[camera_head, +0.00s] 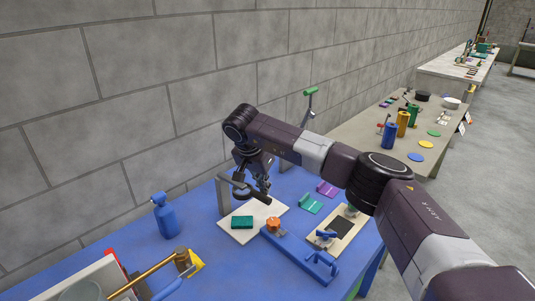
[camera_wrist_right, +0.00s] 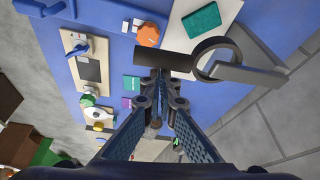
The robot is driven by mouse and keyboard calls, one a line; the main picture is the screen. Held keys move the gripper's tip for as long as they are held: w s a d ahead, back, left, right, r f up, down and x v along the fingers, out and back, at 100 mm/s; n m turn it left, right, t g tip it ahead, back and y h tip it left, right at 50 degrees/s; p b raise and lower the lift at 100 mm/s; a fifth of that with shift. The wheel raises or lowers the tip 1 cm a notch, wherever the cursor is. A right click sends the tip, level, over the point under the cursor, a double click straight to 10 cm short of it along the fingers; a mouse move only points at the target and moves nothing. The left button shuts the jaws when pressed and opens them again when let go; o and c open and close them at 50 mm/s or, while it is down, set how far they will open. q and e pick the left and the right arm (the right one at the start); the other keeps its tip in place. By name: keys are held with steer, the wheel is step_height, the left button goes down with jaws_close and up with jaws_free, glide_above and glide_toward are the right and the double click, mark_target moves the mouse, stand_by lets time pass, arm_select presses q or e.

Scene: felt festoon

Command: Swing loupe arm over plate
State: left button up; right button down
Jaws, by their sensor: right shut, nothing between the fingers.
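The loupe arm (camera_wrist_right: 250,75) is a grey bar ending in a dark ring (camera_wrist_right: 216,58) with a dark brown handle bar (camera_wrist_right: 165,65). In the head view the loupe's grey post (camera_head: 223,196) stands at the back left of the pale plate (camera_head: 270,210), and the handle (camera_head: 252,190) reaches out above the plate. A green block (camera_head: 242,222) lies on the plate. My right gripper (camera_wrist_right: 160,92) is shut and empty, its fingertips close beside the handle in the wrist view; whether they touch it I cannot tell. My left gripper is not in view.
A blue spray bottle (camera_head: 165,215) and a mallet (camera_head: 180,257) are at left. A grey wall closes the back.

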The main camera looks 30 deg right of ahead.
steer(key=shift+s+a, duration=0.35)
steer(key=shift+a, duration=0.35)
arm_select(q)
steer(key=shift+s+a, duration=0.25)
arm_select(e)
steer(key=shift+a+f, duration=0.1)
steer(key=shift+f, duration=0.05)
